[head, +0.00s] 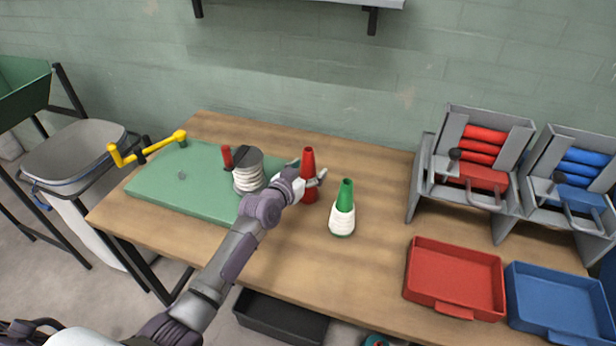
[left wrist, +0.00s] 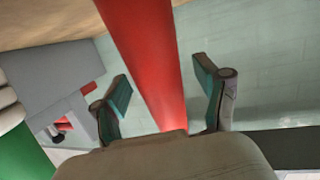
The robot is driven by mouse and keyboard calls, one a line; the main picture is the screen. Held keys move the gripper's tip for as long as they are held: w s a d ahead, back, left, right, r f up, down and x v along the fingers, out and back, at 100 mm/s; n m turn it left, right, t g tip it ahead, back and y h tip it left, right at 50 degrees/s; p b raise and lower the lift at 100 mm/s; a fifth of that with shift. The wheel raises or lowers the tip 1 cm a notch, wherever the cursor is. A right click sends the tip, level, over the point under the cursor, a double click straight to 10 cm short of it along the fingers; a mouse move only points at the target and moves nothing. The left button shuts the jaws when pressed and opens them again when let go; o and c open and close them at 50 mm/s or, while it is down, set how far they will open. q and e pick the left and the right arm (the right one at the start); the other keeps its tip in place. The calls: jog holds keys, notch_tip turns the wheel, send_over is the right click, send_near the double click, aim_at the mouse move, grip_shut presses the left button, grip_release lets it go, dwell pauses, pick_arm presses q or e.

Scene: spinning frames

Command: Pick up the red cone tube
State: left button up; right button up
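The red cone tube (head: 308,171) stands upright on the wooden table (head: 375,255), right of the green board. My left gripper (head: 307,186) is at it, with a finger visible on its right side in the head view. In the left wrist view the red cone tube (left wrist: 150,62) runs between the two fingers of my left gripper (left wrist: 164,98). The fingers are spread, with gaps visible on both sides of the tube. My right gripper is not in view.
A green cone wound with white yarn (head: 342,212) stands close right of the gripper. A green board (head: 165,190) with a yellow crank (head: 150,149) lies left. A red tray (head: 455,277), a blue tray (head: 560,303) and two grey racks (head: 470,160) stand right.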

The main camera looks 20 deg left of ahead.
pick_arm(q)
jog(key=c, duration=1.1)
